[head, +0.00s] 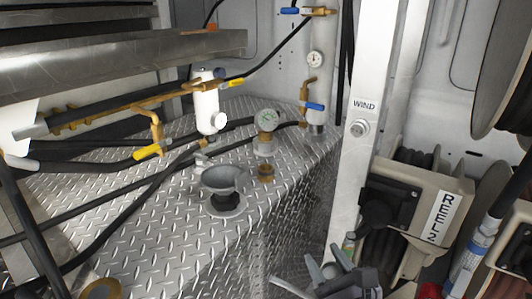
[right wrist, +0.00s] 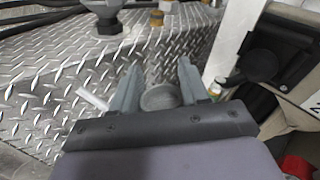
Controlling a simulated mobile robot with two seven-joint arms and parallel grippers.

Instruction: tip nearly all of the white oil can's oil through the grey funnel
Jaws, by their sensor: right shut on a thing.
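The grey funnel (head: 222,178) stands upright on the diamond-plate deck, its wide mouth up. Its lower part also shows at the top of the right wrist view (right wrist: 104,8). My right gripper (head: 329,266) is at the bottom of the head view, below and right of the funnel, beyond the deck's front edge. In the right wrist view its fingers (right wrist: 158,78) flank a round, greyish thing, which seems to be the white oil can (right wrist: 160,98). A pale spout-like strip sticks out left (right wrist: 92,99). Most of the can is hidden. My left gripper is not in view.
A white cylinder (head: 207,108) with brass pipework stands behind the funnel. A white post marked WIND (head: 362,110) and a reel box (head: 425,205) stand at right. Black hoses cross the deck's left.

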